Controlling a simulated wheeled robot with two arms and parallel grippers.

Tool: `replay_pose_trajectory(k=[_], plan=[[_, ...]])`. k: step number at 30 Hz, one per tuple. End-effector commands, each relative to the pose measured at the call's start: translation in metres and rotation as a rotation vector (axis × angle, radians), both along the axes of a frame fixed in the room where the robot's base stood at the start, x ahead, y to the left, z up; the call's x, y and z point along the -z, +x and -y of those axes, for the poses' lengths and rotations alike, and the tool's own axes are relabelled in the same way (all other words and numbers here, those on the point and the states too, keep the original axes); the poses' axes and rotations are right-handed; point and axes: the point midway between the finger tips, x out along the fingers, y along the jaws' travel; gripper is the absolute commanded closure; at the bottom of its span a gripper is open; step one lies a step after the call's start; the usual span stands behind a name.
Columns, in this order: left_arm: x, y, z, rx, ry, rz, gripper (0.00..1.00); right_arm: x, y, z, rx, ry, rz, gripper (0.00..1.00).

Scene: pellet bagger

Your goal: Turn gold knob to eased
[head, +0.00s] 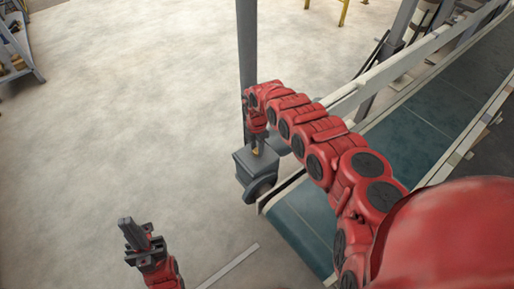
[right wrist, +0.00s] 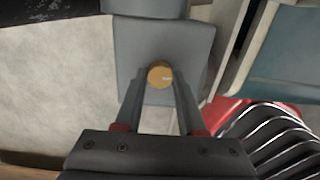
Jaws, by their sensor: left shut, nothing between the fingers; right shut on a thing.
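The gold knob (right wrist: 159,76) sits on the face of a grey box (right wrist: 193,48) and shows as a round cap in the right wrist view. My right gripper (right wrist: 160,80) is shut on it, one finger on each side. A pale mark on the cap is too small to read. In the head view a bit of the gold knob (head: 255,150) shows on top of the grey box (head: 251,162), below my right arm's end. My left gripper (head: 133,230) is shut and empty, low at the left, well apart from the box.
A dark upright post (head: 246,50) rises behind the box. A round dark part (head: 262,187) sticks out of the box's front. A conveyor with a teal belt (head: 405,145) and pale rails runs to the right. The floor (head: 130,110) at the left is clear.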

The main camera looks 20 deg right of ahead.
Motion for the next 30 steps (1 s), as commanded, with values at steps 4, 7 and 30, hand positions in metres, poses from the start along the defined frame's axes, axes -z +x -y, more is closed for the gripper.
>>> replay_pose_trajectory(k=[4,7,30], plan=[[0.000,0.000,0.000,0.000,0.000,0.000,1.00,0.000,0.000,0.000,-0.001,-0.001,-0.002,0.49],[0.000,0.000,0.000,0.000,0.000,0.000,1.00,0.000,0.000,0.000,0.000,0.000,-0.001,0.31],[-0.021,0.000,0.000,0.000,0.000,0.000,1.00,-0.096,0.002,0.003,0.002,-0.006,0.006,0.31]])
